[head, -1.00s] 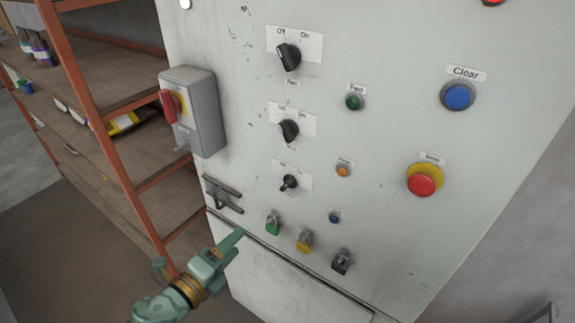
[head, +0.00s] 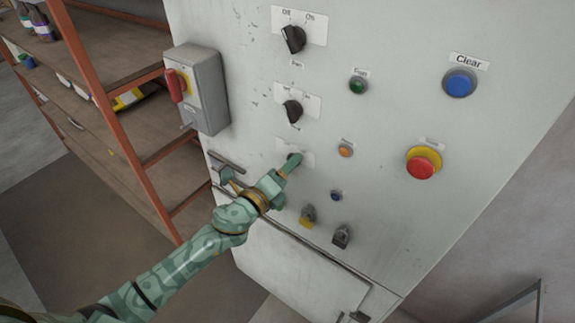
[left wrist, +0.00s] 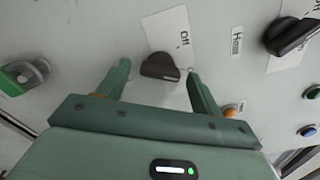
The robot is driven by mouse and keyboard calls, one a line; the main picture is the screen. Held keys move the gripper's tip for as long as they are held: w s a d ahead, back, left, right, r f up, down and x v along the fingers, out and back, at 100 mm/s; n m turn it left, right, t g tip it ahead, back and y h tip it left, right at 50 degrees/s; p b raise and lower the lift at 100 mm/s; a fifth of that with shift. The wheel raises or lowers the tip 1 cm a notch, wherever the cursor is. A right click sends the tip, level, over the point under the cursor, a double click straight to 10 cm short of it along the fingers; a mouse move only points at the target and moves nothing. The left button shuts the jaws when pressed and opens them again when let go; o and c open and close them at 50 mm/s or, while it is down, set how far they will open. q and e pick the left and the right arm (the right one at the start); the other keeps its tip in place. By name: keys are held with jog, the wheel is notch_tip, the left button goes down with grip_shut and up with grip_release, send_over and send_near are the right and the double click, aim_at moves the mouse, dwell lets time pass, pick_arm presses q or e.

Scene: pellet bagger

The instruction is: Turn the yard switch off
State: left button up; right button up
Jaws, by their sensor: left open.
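My left gripper (head: 291,163) is open at the lowest of three black switches in the left column of the pale panel. In the left wrist view its two fingers stand on either side of that switch's dark knob (left wrist: 160,67), with a gap to each. A white plate (left wrist: 170,30) reading "Off" lies behind the knob. In the head view the gripper hides most of this switch. The middle switch (head: 292,110) and the top switch (head: 293,40) are above it. I cannot read a "Yard" label on any of them. My right gripper is out of view.
A grey box with a red handle (head: 175,86) juts out at the panel's left. An orange button (head: 345,151), a blue button (head: 336,195) and a red stop button (head: 420,166) are to the right. Yellow (head: 308,216) and black (head: 342,236) small controls sit below.

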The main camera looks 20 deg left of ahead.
pick_arm(q)
jog(key=shift+w+d, duration=0.1)
jog(key=shift+w, duration=0.3)
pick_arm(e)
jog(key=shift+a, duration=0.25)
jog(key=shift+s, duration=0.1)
pick_arm(q)
jog(key=c, duration=1)
